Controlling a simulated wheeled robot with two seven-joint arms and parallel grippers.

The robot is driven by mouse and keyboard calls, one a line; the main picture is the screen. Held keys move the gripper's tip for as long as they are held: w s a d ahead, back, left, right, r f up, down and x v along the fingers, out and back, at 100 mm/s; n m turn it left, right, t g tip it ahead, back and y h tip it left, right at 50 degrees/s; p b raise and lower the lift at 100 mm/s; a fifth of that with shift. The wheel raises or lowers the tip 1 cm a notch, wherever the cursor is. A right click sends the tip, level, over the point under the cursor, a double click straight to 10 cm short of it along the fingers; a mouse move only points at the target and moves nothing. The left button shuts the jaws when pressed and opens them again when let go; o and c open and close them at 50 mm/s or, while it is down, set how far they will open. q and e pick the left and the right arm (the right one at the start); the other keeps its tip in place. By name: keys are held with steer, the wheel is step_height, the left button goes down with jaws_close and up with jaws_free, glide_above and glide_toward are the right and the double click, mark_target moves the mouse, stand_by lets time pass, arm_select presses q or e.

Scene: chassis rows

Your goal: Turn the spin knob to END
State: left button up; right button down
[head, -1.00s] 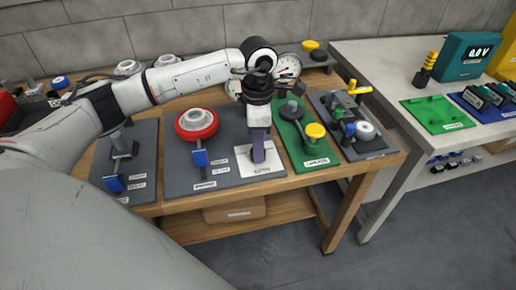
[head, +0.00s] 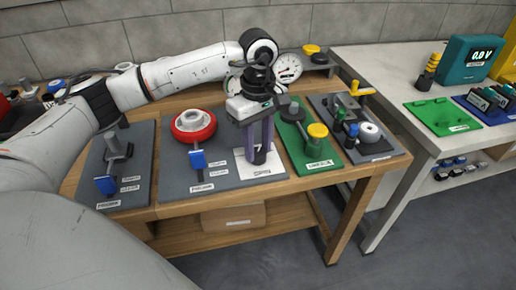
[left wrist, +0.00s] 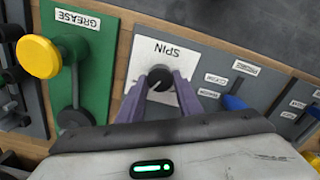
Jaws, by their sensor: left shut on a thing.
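The spin knob (left wrist: 160,79) is a dark round knob with a pale pointer line, on a white plate marked SPIN (left wrist: 150,52) in the left wrist view. In the head view the knob (head: 259,156) shows low between the fingers, on the white plate (head: 262,172). My left gripper (left wrist: 161,88) points down at it, with one purple finger on each side, shut on the knob. It also shows in the head view (head: 258,152). No END mark is legible. My right gripper is not in view.
A green GREASE board (head: 310,158) with a yellow-capped part (head: 317,131) stands close to the right of the knob. To its left are a red and white wheel (head: 193,126) and a blue-handled lever (head: 197,158). The table's front edge is near.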

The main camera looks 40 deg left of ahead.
mark_target(258, 152)
arm_select(q)
steer(key=m+b, duration=0.1)
steer(key=m, duration=0.5)
steer(key=shift+m+b, duration=0.3)
steer(key=shift+b, duration=0.05)
steer(key=shift+r, duration=0.1)
stand_by(0.4)
steer(key=o, duration=1)
steer(key=shift+o, duration=0.2)
step_height(258, 152, up, 10)
steer(key=shift+r, duration=0.1)
